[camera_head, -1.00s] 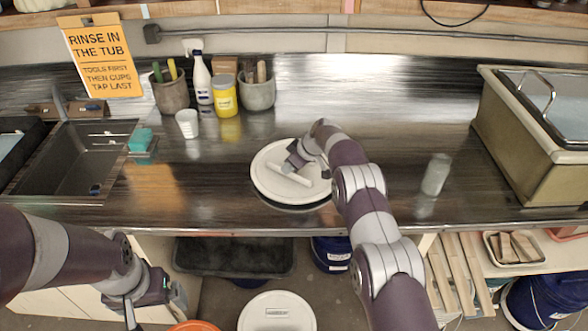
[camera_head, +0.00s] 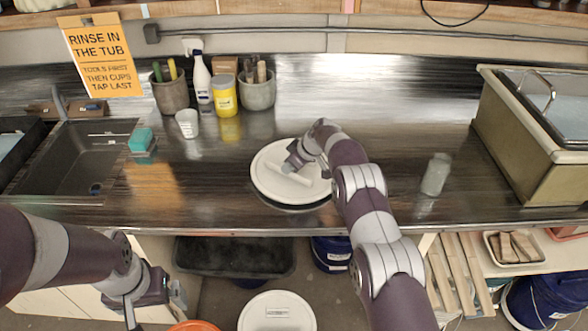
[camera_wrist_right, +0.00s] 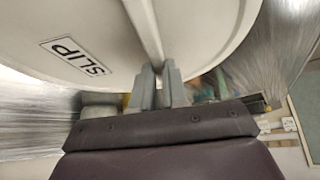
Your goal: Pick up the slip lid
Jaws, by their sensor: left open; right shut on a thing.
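The slip lid (camera_head: 272,190) is a white round disc with a raised bar handle across its top, at the middle front of the counter in the head view. In the right wrist view the lid (camera_wrist_right: 120,30) shows a label reading SLIP. My right gripper (camera_head: 291,166) is shut on the bar handle; its two fingers (camera_wrist_right: 158,85) pinch the bar in the wrist view. A dark shadow lies under the lid's front edge; I cannot tell for sure how far it is off the counter. My left gripper (camera_head: 155,300) is open and empty, low at the left in front of the counter.
Another white lid (camera_head: 277,312) sits below the counter at the front. A sink (camera_head: 75,160) is at left, pots and bottles (camera_head: 228,95) at the back, a clear cup (camera_head: 436,174) at right, and a large tan tub (camera_head: 500,130) at far right. The counter's middle back is clear.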

